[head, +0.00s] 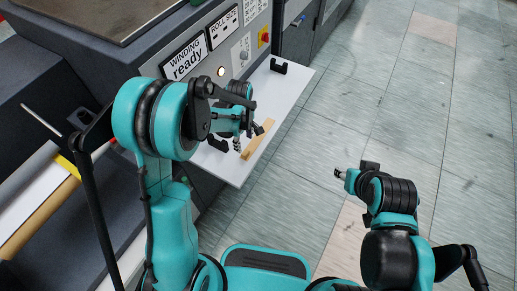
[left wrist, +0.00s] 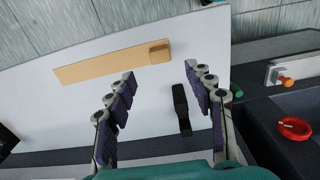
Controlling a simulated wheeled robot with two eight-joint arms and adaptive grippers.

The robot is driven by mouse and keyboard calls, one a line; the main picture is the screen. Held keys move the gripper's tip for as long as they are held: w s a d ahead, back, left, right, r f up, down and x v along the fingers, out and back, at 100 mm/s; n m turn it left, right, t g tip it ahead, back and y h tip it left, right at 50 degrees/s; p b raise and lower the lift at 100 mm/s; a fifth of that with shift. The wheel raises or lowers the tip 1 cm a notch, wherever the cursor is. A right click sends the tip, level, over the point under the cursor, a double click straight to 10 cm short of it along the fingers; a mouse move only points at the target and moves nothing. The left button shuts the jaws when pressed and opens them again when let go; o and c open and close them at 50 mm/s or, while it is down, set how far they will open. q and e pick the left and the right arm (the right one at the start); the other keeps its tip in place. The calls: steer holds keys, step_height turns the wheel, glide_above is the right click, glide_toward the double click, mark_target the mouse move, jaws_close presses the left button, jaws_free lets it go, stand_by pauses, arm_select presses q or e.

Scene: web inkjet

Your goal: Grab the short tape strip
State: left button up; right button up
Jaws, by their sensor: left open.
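The tape strip is a flat tan band with a small raised tab at one end. It lies on the white shelf (left wrist: 60,115) in the left wrist view (left wrist: 105,64), and also shows in the head view (head: 260,139). My left gripper (left wrist: 159,76) is open and empty, its fingertips pointing toward the strip with the tab end ahead of them. In the head view the left gripper (head: 251,137) hangs over the shelf by the strip, hiding part of it. My right gripper (head: 340,174) is small at the right, away from the shelf; its jaws are unclear.
Another black bracket (head: 278,66) sits at the shelf's far end. The machine panel (head: 225,50) rises behind the shelf. Open tiled floor (head: 345,105) lies to the right.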

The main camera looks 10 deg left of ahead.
mark_target(245, 152)
arm_select(q)
step_height(245, 152, down, 3)
steer(key=shift+d+b, duration=0.1)
steer(key=shift+b, duration=0.35)
step_height(245, 152, down, 6)
steer(key=b, duration=0.2)
steer(key=shift+r+b, duration=0.15)
steer(key=shift+b, duration=0.2)
steer(key=shift+r, duration=0.1)
steer(key=c, duration=1)
